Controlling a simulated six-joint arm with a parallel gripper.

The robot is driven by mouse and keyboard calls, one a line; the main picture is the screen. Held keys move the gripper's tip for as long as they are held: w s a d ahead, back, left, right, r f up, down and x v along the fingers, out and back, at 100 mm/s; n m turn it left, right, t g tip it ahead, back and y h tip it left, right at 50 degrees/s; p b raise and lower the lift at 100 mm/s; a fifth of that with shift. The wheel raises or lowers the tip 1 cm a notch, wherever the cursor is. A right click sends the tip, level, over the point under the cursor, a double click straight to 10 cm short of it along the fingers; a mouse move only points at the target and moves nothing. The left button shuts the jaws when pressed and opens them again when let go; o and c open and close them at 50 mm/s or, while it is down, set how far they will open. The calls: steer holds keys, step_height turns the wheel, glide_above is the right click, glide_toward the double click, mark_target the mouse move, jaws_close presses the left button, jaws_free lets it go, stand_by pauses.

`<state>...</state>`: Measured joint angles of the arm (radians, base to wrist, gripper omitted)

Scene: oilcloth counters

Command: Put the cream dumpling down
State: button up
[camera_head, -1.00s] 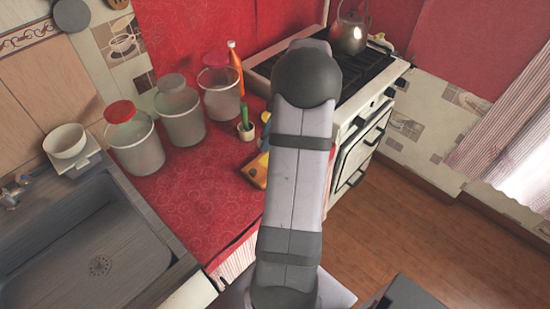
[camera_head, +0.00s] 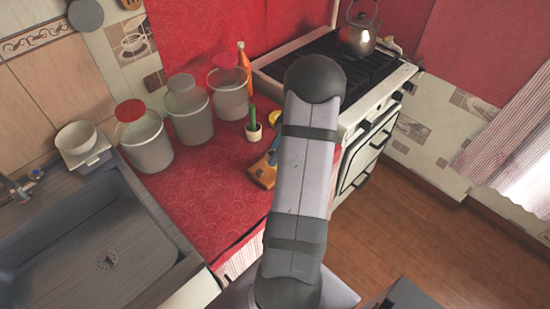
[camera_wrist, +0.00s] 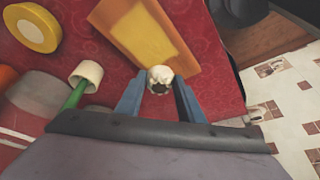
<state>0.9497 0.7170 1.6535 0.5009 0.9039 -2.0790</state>
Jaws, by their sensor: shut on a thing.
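The cream dumpling (camera_wrist: 160,76) is a small pale, pleated lump between the two blue-grey fingertips of my gripper (camera_wrist: 159,88) in the wrist view. The gripper is shut on it. Beyond it in the wrist view lies an orange-yellow tray or board (camera_wrist: 148,38), and the dumpling overlaps its near end in the picture. I cannot tell whether the dumpling touches it. In the head view my arm hides the dumpling. A bluish part of my gripper (camera_head: 273,152) shows there beside the orange piece (camera_head: 262,174).
A round yellow thing (camera_wrist: 32,27) lies farther left. Several lidded jars (camera_head: 189,115) line the wall; a stove (camera_head: 350,75) with a kettle (camera_head: 355,40) stands behind. Red cloth (camera_head: 200,200) is free before the jars.

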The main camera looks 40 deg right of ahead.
steer(key=shift+f+p, duration=0.4)
steer(key=shift+f, duration=1.35)
steer(key=shift+f, duration=0.2)
steer(key=o, duration=0.6)
steer(key=shift+r, duration=0.1)
steer(key=shift+r, duration=0.1)
steer(key=shift+r, duration=0.15)
steer(key=shift+s+d+r, duration=0.1)
steer(key=shift+d+r, duration=0.1)
steer(key=shift+r, duration=0.05)
steer(key=b+v, duration=0.3)
steer(key=v, duration=0.8)
steer(key=shift+r, duration=0.1)
